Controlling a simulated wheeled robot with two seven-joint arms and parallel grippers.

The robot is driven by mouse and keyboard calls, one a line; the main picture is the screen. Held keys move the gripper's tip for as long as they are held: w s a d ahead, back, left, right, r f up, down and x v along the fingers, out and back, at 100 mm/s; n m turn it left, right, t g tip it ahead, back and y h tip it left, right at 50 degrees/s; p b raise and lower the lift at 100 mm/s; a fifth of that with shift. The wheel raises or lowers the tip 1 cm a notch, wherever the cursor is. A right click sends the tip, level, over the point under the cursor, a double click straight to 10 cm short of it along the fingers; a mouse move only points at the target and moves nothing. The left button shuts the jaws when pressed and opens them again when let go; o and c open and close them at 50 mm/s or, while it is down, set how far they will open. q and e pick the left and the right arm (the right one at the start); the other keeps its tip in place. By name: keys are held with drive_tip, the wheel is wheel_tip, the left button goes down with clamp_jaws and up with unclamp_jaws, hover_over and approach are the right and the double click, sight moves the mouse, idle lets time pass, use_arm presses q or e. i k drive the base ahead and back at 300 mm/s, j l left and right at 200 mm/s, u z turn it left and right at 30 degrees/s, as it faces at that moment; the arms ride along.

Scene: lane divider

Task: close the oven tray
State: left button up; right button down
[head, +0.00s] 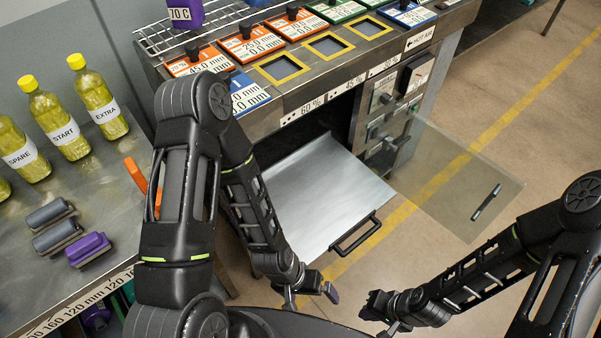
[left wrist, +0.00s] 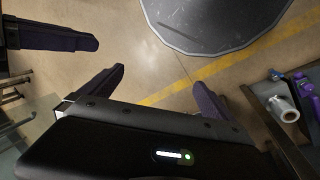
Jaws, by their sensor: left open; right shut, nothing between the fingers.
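The oven tray (head: 325,190) is a flat metal sheet pulled well out of the oven, with a black bar handle (head: 355,234) on its front edge. The oven's glass door (head: 450,180) stands swung open to the right of the tray. My left gripper (head: 311,293) is open and empty, in front of the tray and below left of its handle in the head view. Its spread fingers (left wrist: 156,92) show in the left wrist view with floor between them. My right gripper (head: 374,306) is shut and empty, below the handle and apart from it. My left arm hides part of the tray's left side.
A bench at left holds yellow bottles (head: 60,125), dark and purple blocks (head: 88,249) and an orange-handled tool (head: 136,174). Labelled orange, green and blue plates (head: 250,44) lie on the oven's top. The floor (head: 540,110) at right is clear.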

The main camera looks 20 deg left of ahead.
sight(321, 193)
drive_tip(key=u, duration=2)
drive_tip(key=k+j, duration=0.3)
drive_tip(key=k+z, duration=0.05)
